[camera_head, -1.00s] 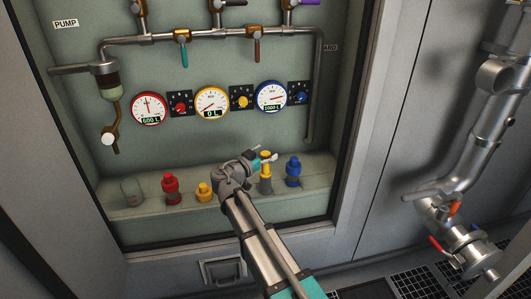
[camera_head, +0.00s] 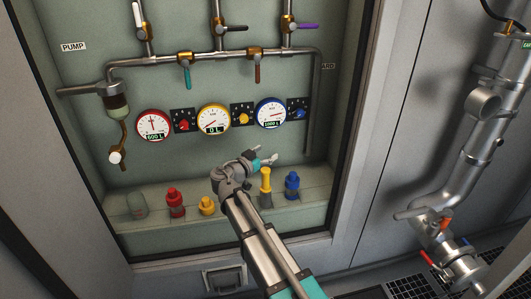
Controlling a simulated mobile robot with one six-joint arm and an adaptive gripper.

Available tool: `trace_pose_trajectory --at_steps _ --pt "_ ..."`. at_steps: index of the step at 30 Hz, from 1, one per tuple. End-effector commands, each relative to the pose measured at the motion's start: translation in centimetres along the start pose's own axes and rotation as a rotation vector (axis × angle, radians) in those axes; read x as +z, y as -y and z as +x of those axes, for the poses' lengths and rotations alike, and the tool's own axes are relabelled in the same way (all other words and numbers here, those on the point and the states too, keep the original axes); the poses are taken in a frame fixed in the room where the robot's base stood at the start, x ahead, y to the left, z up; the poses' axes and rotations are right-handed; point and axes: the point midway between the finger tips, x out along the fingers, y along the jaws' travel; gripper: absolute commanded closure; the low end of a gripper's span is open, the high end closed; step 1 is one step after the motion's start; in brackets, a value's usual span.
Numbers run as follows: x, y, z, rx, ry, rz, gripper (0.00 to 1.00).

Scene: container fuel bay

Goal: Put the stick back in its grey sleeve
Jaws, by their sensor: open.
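A slim upright yellow stick (camera_head: 265,179) with a wider knob on top stands on the ledge of the recessed panel, between the small yellow cap and the blue cap. Its lower part looks duller; at this size I cannot make out clearly where a grey sleeve begins or how deep the stick sits in it. My gripper (camera_head: 268,157) is open and empty, just above the knob in the picture, with its fingers pointing right. It looks apart from the stick, but the depth between them is hard to judge.
On the ledge stand a red cap (camera_head: 175,202), a small yellow cap (camera_head: 207,206), a blue cap (camera_head: 292,185) and a clear jar (camera_head: 137,205). Gauges, valves and pipes (camera_head: 215,58) fill the panel above. A thick pipe (camera_head: 462,160) runs along the wall at right.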

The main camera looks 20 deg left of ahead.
Motion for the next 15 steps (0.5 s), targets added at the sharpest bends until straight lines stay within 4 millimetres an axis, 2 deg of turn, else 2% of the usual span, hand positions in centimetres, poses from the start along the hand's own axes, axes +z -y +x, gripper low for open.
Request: trace_pose_trajectory --at_steps 1,15 --pt "-0.9 0.0 0.0 0.0 0.0 0.0 0.13" --pt "-4.7 0.0 0.0 0.0 0.0 0.0 0.13"
